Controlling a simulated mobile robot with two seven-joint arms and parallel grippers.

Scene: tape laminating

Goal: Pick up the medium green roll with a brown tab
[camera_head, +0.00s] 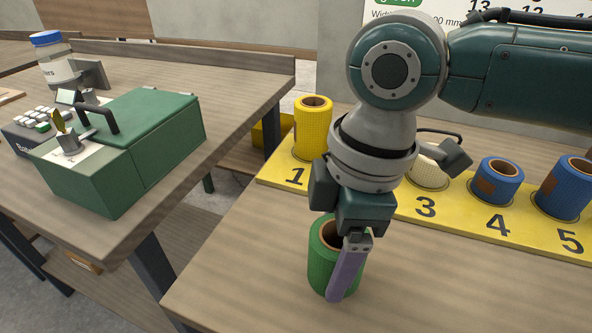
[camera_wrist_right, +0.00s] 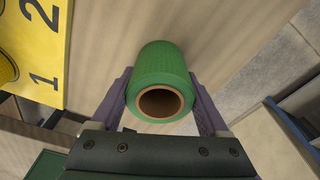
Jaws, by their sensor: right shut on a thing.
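The green roll (camera_head: 322,262) stands upright near the table's front left part, in front of the yellow numbered board. It has a brown hollow core. My right gripper (camera_head: 345,280) comes down over it from above and is shut on it. In the right wrist view the green roll (camera_wrist_right: 161,80) sits between the two purple fingers of my right gripper (camera_wrist_right: 162,100), one on each side. No brown tab shows on the visible side of the roll. I cannot tell whether its base touches the table. My left gripper is not in view.
The yellow board (camera_head: 460,229) holds a yellow roll (camera_head: 313,128) at 1, a cream roll (camera_head: 428,172) at 3, and blue rolls at 4 (camera_head: 497,183) and 5 (camera_head: 566,187). My arm hides spot 2. A green machine (camera_head: 125,150) stands on the left table.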

